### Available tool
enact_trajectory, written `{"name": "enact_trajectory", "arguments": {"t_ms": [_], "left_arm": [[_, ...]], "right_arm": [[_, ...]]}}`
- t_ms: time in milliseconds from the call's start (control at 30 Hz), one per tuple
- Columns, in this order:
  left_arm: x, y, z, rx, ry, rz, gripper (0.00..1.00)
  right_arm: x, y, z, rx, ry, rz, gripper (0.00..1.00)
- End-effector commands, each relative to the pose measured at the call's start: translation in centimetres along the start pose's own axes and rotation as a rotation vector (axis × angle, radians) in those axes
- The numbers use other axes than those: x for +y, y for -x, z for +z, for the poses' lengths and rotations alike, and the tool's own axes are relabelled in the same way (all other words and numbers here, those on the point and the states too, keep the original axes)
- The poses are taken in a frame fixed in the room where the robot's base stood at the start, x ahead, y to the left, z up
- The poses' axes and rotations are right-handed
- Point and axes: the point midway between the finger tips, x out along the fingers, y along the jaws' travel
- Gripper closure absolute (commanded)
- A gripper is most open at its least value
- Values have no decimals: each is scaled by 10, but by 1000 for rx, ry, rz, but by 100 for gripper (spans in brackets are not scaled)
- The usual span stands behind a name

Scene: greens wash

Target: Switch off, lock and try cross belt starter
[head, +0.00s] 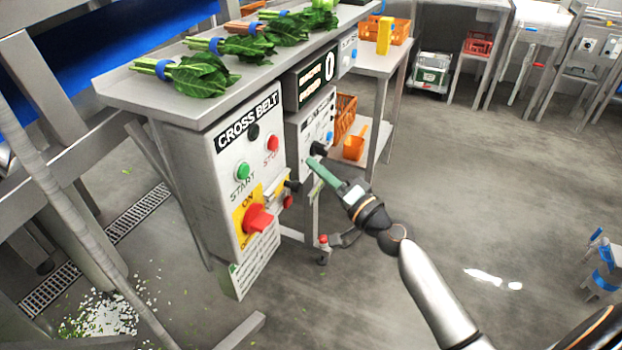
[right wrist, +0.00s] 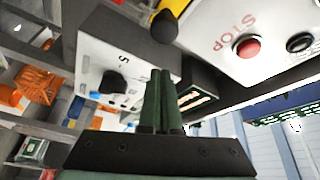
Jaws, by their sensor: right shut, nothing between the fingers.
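The cross belt starter (head: 222,160) is a grey box on the bench's near end, labelled CROSS BELT. It has a green START button (head: 243,171), a red STOP button (head: 272,143) and a red rotary handle (head: 257,218) on a yellow plate. The handle's exact setting is hard to read. The STOP button (right wrist: 247,47) also shows in the right wrist view. My right gripper (head: 314,164) is shut and empty, right of the starter, near a second grey box. Its green fingers (right wrist: 160,100) point up in the wrist view. My left gripper is not in view.
The second box (head: 312,125) carries a black knob (head: 319,149). Small red and black items (head: 288,202) stick out at the starter's right side. Bunches of greens (head: 190,74) lie on the bench top. Open floor (head: 470,180) lies to the right.

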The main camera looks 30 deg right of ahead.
Motion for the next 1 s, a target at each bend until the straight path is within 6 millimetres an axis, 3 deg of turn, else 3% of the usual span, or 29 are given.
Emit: {"name": "enact_trajectory", "arguments": {"t_ms": [33, 200, 667, 1000], "left_arm": [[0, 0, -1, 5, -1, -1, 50], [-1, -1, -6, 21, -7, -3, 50], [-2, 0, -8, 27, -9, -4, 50], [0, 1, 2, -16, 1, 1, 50]], "right_arm": [[3, 5, 12, -4, -9, 5, 100], [2, 11, 27, -3, -6, 4, 100], [1, 13, 33, -3, -4, 3, 100], [-19, 30, 67, -4, -5, 3, 100]]}}
